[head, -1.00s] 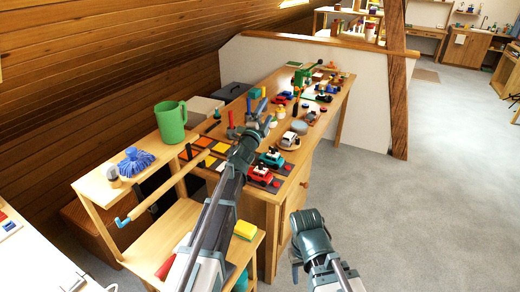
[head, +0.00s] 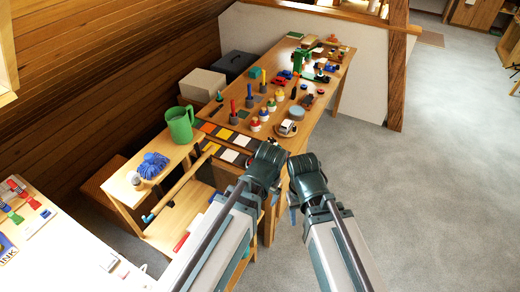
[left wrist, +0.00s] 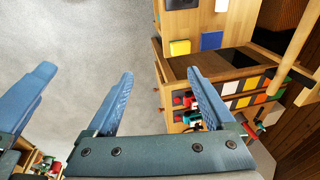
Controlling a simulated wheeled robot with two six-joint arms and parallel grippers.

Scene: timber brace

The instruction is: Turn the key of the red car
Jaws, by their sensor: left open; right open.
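In the left wrist view a small red and teal patch (left wrist: 192,119) shows beside my finger, at the bench's edge; it looks like toy cars, but I cannot separate the red car or see its key. In the head view my left gripper hides that near end of the bench. My left gripper (left wrist: 160,76) is open, its two blue fingers apart with nothing between them, over the floor beside the bench. My right gripper (head: 293,197) is open, beside the left one, right of the bench; its fingers show only in part.
The long wooden bench (head: 319,99) holds pegs, small figures, a white car (head: 286,129) and coloured tiles. Open grey floor (head: 425,190) lies to the right.

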